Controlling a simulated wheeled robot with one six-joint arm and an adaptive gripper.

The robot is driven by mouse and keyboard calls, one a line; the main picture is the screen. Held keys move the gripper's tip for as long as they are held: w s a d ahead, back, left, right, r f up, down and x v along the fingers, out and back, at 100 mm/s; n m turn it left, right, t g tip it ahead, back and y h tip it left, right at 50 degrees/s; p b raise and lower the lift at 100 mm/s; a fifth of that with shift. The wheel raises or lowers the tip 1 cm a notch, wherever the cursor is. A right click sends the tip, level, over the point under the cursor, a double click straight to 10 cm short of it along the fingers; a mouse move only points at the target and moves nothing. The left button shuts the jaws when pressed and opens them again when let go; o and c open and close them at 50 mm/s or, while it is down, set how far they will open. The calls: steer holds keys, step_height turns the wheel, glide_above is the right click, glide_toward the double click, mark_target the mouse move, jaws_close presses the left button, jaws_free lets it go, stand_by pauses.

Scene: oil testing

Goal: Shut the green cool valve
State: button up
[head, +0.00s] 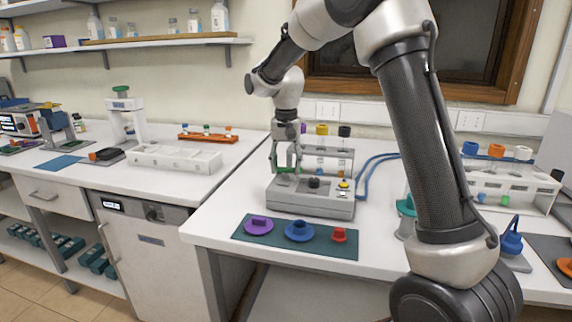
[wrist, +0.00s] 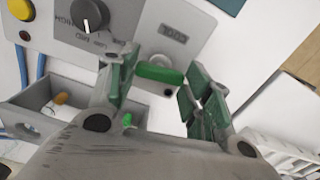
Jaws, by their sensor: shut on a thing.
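The green cool valve (wrist: 160,73) has a bar-shaped handle and sits beside the COOL label on the grey device (head: 312,205). In the wrist view, the bar lies roughly crosswise in the picture, between the green fingers. My gripper (wrist: 157,78) is shut on the handle, with one finger at each end of the bar. In the head view, my gripper (head: 286,160) points down at the left part of the device. The valve is hidden there by the fingers.
The device also has a black knob (head: 314,183) and a yellow button (head: 344,184). A rack with coloured caps (head: 335,160) stands behind it. A dark green mat (head: 270,240) with purple, blue and red pieces lies in front. Blue tubes (head: 368,175) run at the right.

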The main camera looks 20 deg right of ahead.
steer(key=shift+m, duration=0.6)
steer(key=o, duration=1)
steer(key=shift+r, duration=0.1)
step_height(320, 180, up, 12)
steer(key=shift+f, duration=0.1)
